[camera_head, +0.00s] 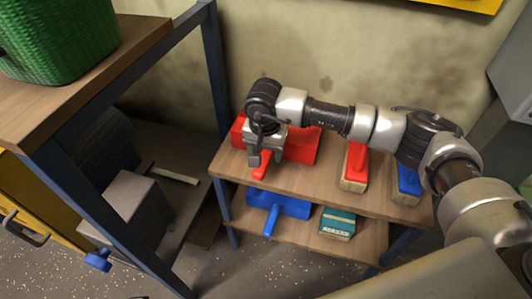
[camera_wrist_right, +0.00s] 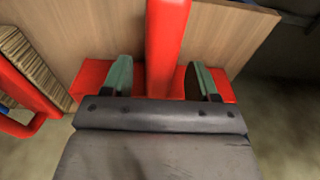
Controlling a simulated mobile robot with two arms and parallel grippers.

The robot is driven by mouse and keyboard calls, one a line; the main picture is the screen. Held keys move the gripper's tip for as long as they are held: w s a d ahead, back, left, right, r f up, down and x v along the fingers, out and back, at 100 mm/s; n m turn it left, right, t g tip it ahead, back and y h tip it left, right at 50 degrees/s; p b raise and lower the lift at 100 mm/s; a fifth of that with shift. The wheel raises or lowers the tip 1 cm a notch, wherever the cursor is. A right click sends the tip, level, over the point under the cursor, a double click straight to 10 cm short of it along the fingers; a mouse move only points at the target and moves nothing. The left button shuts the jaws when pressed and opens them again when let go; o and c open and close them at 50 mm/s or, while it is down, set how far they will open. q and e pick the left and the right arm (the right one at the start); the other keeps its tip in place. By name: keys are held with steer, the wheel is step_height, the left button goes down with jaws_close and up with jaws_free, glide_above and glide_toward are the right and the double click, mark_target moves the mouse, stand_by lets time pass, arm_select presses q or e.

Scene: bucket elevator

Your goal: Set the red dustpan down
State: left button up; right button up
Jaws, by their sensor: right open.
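The red dustpan (camera_head: 303,145) lies on the upper board of the small wooden shelf (camera_head: 305,180), towards its left end. Its handle (camera_head: 261,168) points to the front of the board. My right gripper (camera_head: 258,152) is just above the handle. In the right wrist view the two greenish fingers of my right gripper (camera_wrist_right: 161,78) are spread, one on each side of the red handle (camera_wrist_right: 167,40), with gaps between. The red pan (camera_wrist_right: 95,80) shows behind the fingers. My left gripper is not in view.
A red brush (camera_head: 355,165) and a blue brush (camera_head: 407,182) stand to the right on the upper board. A blue dustpan (camera_head: 280,205) and a teal box (camera_head: 337,222) are on the lower board. A workbench with a green basket (camera_head: 60,40) is at left.

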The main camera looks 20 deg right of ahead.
arm_select(q)
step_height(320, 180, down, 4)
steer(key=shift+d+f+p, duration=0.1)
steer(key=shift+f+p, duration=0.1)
steer(key=shift+p, duration=0.25)
arm_select(e)
step_height(320, 180, up, 10)
steer(key=shift+s+a, duration=0.2)
steer(key=shift+s, duration=0.15)
steer(key=shift+f, duration=0.1)
